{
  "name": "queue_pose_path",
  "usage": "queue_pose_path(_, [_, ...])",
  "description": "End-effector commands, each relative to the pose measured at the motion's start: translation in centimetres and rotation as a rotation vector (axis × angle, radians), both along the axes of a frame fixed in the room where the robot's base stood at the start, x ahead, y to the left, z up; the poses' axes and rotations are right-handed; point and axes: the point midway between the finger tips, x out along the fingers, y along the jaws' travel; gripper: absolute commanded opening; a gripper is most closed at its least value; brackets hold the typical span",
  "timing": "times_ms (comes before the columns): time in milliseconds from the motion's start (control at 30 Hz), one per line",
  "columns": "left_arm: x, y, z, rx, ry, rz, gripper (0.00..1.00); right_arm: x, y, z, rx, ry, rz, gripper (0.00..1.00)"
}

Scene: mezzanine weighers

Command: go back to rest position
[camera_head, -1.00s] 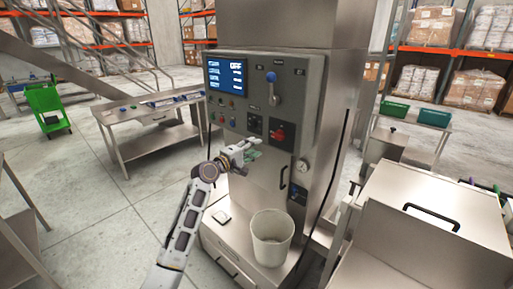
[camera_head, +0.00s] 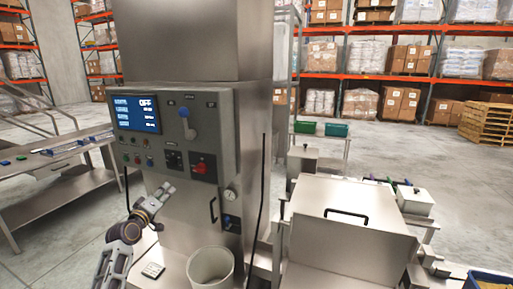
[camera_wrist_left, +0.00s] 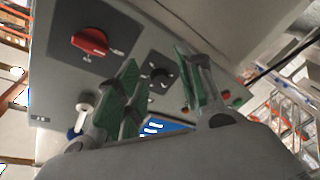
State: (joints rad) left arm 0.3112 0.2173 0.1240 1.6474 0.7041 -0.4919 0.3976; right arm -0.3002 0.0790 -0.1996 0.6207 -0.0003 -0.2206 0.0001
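My left gripper (camera_head: 170,190) is in front of the steel machine (camera_head: 185,50), below its control panel (camera_head: 222,133) and clear of the controls. In the left wrist view its two green-padded fingers (camera_wrist_left: 162,80) stand apart with nothing between them. Behind them that view shows the red knob (camera_wrist_left: 90,41), a black dial (camera_wrist_left: 162,73) and part of the blue screen (camera_wrist_left: 166,127). In the head view the screen (camera_head: 136,113) reads OFF, and the red knob (camera_head: 202,167) shows too. My right gripper is not in view.
A pale bucket (camera_head: 211,268) stands on the machine's base below my left gripper. A steel bench (camera_head: 60,190) is at the left. A steel cabinet with a black handle (camera_head: 350,225) is at the right. Open floor (camera_head: 470,200) lies beyond it, before the racks.

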Motion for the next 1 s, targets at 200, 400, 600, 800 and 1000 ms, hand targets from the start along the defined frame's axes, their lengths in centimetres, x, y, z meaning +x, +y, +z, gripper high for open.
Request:
queue_pose_path(200, [1.6, 1.9, -8.9, 0.273, 0.092, 0.067, 0.38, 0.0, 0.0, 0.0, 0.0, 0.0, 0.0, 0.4])
queue_pose_path(400, [1.5, 2.3, -17.8, 0.486, 0.196, 0.072, 0.38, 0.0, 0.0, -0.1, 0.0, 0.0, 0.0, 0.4])
queue_pose_path(600, [-0.3, 2.0, -26.9, 0.647, 0.305, 0.037, 0.38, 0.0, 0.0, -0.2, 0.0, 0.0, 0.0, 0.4])
queue_pose_path(800, [-3.6, 1.3, -35.5, 0.77, 0.409, -0.02, 0.38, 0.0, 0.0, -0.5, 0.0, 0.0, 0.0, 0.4])
queue_pose_path(1000, [-8.0, 0.4, -43.6, 0.859, 0.511, -0.089, 0.38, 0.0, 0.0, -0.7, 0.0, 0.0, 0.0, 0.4])
